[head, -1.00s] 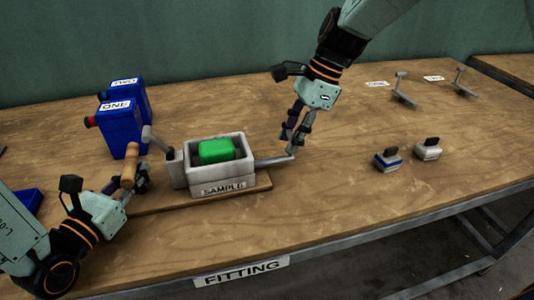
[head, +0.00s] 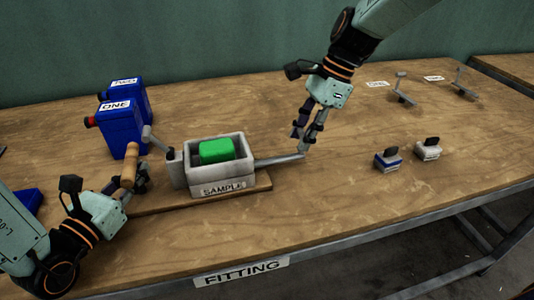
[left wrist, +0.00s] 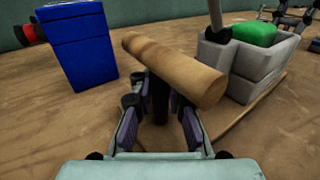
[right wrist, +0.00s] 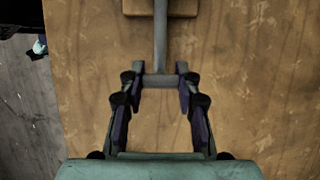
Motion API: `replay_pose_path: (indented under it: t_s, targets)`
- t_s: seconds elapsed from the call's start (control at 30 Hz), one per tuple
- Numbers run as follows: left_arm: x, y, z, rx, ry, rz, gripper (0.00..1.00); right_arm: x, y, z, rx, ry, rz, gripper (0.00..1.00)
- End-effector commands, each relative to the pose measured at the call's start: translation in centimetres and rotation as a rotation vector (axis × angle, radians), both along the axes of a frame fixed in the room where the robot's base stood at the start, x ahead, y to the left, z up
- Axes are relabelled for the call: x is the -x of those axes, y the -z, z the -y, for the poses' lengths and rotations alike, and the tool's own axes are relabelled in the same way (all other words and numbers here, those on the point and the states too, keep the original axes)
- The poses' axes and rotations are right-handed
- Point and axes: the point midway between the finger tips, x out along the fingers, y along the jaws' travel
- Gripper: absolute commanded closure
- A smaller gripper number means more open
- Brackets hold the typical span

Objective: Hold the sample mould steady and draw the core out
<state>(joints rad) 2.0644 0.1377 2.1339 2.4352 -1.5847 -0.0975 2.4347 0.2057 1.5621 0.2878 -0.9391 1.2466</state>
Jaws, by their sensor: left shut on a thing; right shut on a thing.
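The sample mould (head: 222,180) is a pale grey open box with a SAMPLE label, with a green block (head: 216,150) inside it. A grey core rod (head: 278,160) sticks out of its right side. My right gripper (head: 301,145) is shut on the rod's crossbar end, seen in the right wrist view (right wrist: 158,80). A wooden handle (head: 129,168) stands left of the mould. My left gripper (head: 128,186) is shut on the dark stem under this handle, seen in the left wrist view (left wrist: 158,100). How the handle joins the mould is hidden.
Blue boxes labelled ONE (head: 121,133) and TWO (head: 131,88) stand behind the handle. Two small blocks (head: 387,160) (head: 428,150) and two grey T-ended rods (head: 402,90) (head: 462,84) lie at right.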

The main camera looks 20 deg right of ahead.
Motion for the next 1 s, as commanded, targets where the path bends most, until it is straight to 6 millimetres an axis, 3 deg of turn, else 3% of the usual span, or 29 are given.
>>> replay_pose_path:
  t_s: [0.07,0.1,0.4,0.77,1.0]
  targets:
    - [0.0,0.1,-0.1,0.0,-0.005,-0.002,1.0,-0.1,-0.1,0.3,0.001,0.001,0.004,1.0]
    - [0.0,0.1,-0.1,0.0,-0.005,-0.002,1.0,-0.1,-0.1,0.3,0.002,0.001,0.004,0.66]
    - [0.0,0.1,-0.1,0.0,-0.003,-0.002,1.0,0.0,0.0,0.2,0.001,0.001,0.002,0.41]
    - [0.0,0.1,0.0,0.0,-0.002,-0.002,1.0,-0.1,-0.4,0.4,-0.001,0.001,0.002,0.41]
    - [0.0,0.1,0.0,0.0,-0.001,-0.002,1.0,-0.2,-4.2,1.9,-0.001,0.002,0.007,0.41]
